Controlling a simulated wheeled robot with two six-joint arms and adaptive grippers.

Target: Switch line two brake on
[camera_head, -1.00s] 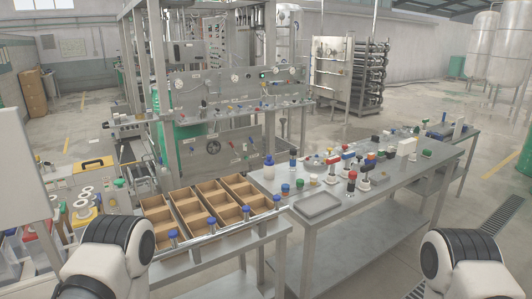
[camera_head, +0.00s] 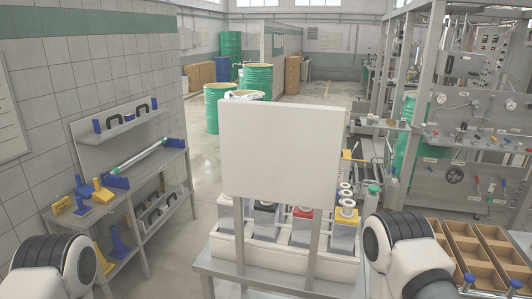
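A metal control panel (camera_head: 465,185) with knobs, small switches, levers and a round black dial stands at the right edge, partly cut off by the frame. A row of small coloured controls (camera_head: 470,137) runs along its ledge. I cannot tell which control is the line two brake; the labels are too small to read. White and black links of my two arms show at the bottom left and bottom right. Neither of my grippers is in view, so their state and hold are hidden.
A blank white board (camera_head: 281,150) stands on posts close in front, above a table with bins (camera_head: 265,222). A shelf bench (camera_head: 125,205) with blue and yellow parts stands left. Wooden trays (camera_head: 465,242) lie at lower right. Green drums (camera_head: 257,79) stand behind; floor between is open.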

